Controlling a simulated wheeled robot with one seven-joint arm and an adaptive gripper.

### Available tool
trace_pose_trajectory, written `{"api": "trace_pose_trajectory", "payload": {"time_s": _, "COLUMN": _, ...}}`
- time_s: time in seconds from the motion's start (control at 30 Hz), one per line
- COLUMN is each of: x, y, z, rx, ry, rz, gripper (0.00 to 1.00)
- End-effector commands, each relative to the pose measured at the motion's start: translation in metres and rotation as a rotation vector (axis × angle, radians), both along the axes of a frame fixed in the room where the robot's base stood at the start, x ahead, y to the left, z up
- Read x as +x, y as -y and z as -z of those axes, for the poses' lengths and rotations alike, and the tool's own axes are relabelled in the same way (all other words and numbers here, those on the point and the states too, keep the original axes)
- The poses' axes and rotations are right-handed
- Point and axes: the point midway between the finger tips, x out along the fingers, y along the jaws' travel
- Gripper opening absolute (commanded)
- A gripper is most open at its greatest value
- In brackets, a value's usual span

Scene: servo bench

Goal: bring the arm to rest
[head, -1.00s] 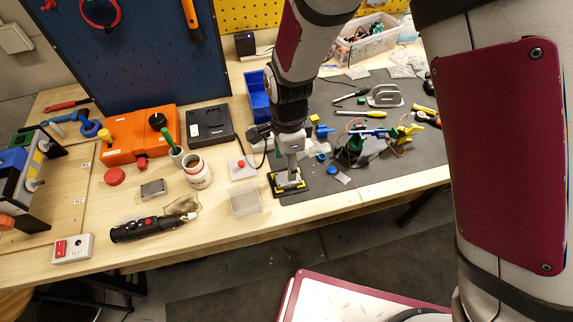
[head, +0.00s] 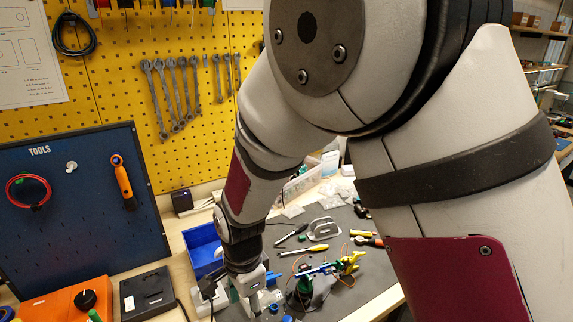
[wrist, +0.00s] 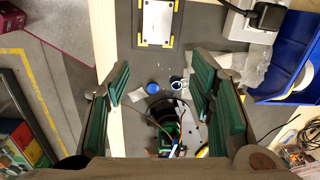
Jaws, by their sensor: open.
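My arm reaches from the right of the head view down to the bench. My gripper (head: 252,296) is low in the head view, near the blue bin, with its fingertips hidden by the lower edge. In the wrist view my gripper (wrist: 162,85) is open, with its green-padded fingers wide apart and nothing held between them. A blue cap (wrist: 154,88) and a dark ring (wrist: 176,84) lie on the grey mat below, seen between the fingers. A plate with yellow corner marks (wrist: 157,24) lies farther up in that view.
A blue bin (head: 203,246) stands left of the arm. A black box (head: 147,293) and an orange case (head: 62,302) are farther left. Screwdrivers (head: 303,250) and a green device with wires (wrist: 163,122) lie on the mat. A tool pegboard (head: 110,160) rises behind.

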Motion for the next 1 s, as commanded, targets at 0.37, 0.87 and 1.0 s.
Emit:
{"api": "trace_pose_trajectory", "payload": {"time_s": 0.37, "x": 0.017, "y": 0.108, "z": -0.135, "rx": 0.050, "ry": 0.163, "rz": -0.299, "gripper": 0.50}}
{"api": "trace_pose_trajectory", "payload": {"time_s": 0.87, "x": -0.055, "y": 0.240, "z": -0.233, "rx": -0.109, "ry": 0.390, "rz": -0.706, "gripper": 0.50}}
{"api": "trace_pose_trajectory", "payload": {"time_s": 1.0, "x": -0.082, "y": 0.264, "z": -0.242, "rx": -0.185, "ry": 0.425, "rz": -0.802, "gripper": 0.50}}
